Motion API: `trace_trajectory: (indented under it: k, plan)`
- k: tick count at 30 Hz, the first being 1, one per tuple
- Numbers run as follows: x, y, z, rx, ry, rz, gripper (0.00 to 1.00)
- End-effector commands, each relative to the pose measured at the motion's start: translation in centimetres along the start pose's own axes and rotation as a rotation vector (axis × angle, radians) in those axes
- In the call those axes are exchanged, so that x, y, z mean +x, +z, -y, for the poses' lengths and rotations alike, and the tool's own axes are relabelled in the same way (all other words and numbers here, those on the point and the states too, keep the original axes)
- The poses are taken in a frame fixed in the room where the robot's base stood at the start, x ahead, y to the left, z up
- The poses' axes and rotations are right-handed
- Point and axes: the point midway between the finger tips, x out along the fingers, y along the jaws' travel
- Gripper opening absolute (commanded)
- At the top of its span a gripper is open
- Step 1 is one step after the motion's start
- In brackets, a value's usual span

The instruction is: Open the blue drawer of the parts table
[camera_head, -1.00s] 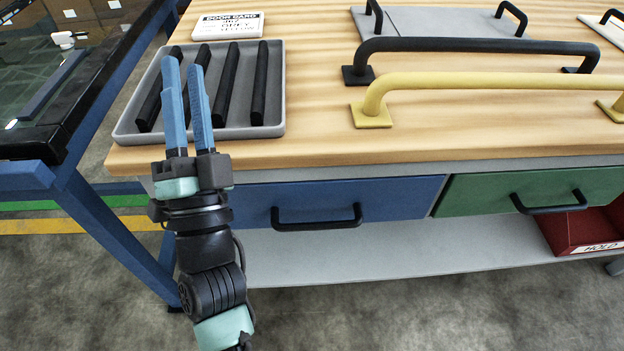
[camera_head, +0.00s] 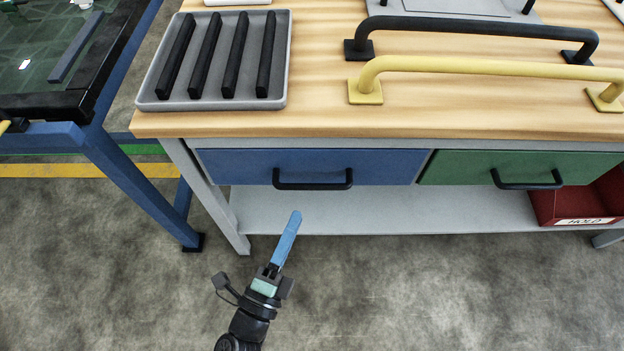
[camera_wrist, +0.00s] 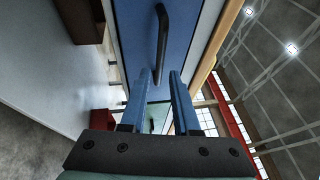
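The blue drawer (camera_head: 315,165) is at the left of the parts table's front. It looks shut, its face in line with the green drawer beside it. Its black bar handle (camera_head: 313,184) runs level across the face. My gripper (camera_head: 292,218) is low in front of the table, below the handle and apart from it. In the wrist view, the fingers (camera_wrist: 159,72) stand apart with nothing between them. They point toward the blue drawer face (camera_wrist: 184,30), with the handle (camera_wrist: 162,32) just beyond the tips. In the head view the fingers overlap, so only one shows clearly.
The green drawer (camera_head: 520,168) has a similar black handle. A grey tray (camera_head: 283,60) of black bars and a yellow handle (camera_head: 480,65) are on the tabletop. A red bin (camera_head: 590,205) is on the lower shelf. A blue-framed stand (camera_head: 130,180) is at left. The front floor is clear.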

Motion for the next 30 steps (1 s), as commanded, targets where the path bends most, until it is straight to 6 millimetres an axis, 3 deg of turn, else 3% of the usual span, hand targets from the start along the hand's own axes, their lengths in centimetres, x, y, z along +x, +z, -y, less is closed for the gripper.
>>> trace_trajectory:
  k: [6,12,25,30]
  plan:
    - [4.8,0.1,0.0,0.001,-0.002,-0.001,0.3]
    - [7.6,0.0,0.0,0.0,-0.001,-0.001,0.3]
    - [8.6,0.0,0.0,0.0,0.0,0.001,0.3]
    - [8.6,0.1,0.0,0.0,0.0,0.001,0.01]
